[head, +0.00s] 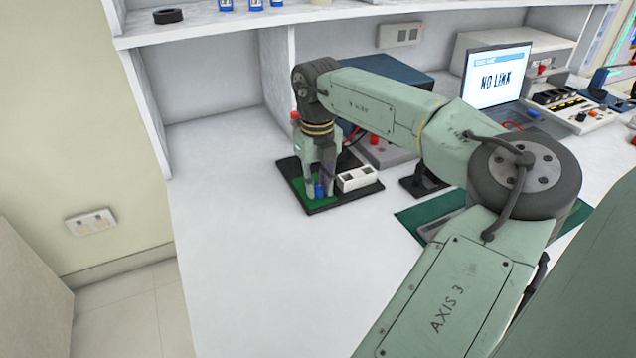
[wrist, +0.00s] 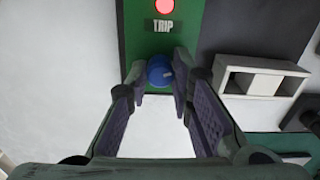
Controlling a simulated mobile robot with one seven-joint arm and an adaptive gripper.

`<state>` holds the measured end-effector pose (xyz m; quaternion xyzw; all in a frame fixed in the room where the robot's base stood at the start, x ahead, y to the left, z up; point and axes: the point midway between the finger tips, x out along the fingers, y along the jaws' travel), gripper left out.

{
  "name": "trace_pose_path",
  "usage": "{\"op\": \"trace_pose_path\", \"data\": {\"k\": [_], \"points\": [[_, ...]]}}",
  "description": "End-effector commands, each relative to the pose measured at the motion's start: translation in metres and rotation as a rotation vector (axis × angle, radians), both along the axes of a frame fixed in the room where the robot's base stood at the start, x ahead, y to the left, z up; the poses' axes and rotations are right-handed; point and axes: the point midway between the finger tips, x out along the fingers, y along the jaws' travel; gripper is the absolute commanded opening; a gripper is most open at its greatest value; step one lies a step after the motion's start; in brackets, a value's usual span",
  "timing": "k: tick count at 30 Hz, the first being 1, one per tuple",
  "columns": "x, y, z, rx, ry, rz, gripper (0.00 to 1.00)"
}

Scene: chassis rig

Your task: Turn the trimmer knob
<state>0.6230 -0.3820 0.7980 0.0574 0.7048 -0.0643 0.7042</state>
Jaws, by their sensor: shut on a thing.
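The trimmer knob is a small blue round knob (wrist: 159,70) on a green board (wrist: 133,30), below a white "TRIP" label (wrist: 163,27) and a red light (wrist: 165,6). My gripper (wrist: 160,82) points down at the board, with its two fingers on either side of the knob and closed on it. In the head view the blue knob (head: 320,191) shows between the fingertips at the front edge of the board. The gripper (head: 319,190) hides part of the board there.
A white block with square openings (head: 358,178) sits on the dark base plate (head: 322,208), right of the knob. A laptop reading "NO LINK" (head: 497,80) stands at the back right. A red-topped item (head: 295,116) is close behind my gripper. The bench left and front is clear.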

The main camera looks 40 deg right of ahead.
Motion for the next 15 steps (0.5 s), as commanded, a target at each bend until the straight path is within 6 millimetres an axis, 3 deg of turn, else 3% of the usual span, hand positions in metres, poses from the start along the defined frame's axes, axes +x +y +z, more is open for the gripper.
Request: {"op": "trace_pose_path", "data": {"k": [4,5,15], "points": [[0.0,-0.0003,-0.0001,-0.001,-0.001,-0.002,0.0],[0.0,-0.0003,-0.0001,-0.001,-0.001,-0.002,0.21],[-0.0001,-0.0003,0.0,-0.001,0.0,-0.003,0.41]]}}
